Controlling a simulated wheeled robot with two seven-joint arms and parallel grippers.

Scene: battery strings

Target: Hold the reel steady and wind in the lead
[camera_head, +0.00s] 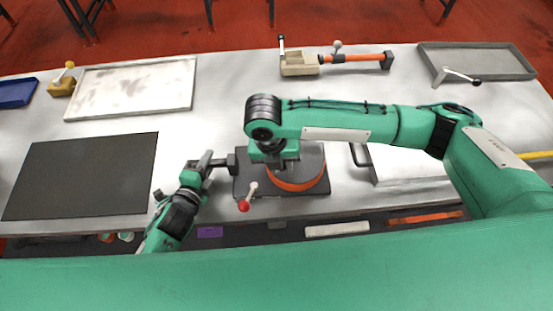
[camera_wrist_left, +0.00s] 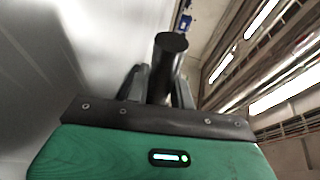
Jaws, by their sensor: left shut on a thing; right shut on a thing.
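The reel (camera_head: 298,185) is a low round piece with an orange rim on a dark square base plate (camera_head: 248,186) near the table's front edge. My left gripper (camera_head: 215,164) is shut on a black bar (camera_head: 231,161) at the base's left side. In the left wrist view the bar (camera_wrist_left: 168,62) stands between the fingers of this gripper (camera_wrist_left: 160,82). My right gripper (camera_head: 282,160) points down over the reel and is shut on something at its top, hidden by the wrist. I cannot make out the lead apart from the orange rim.
A red-knobbed lever (camera_head: 249,194) stands at the base's front. A dark mat (camera_head: 85,175) and a white tray (camera_head: 130,65) lie left. A clamp with an orange bar (camera_head: 350,58) and a grey tray (camera_head: 500,48) are at the back.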

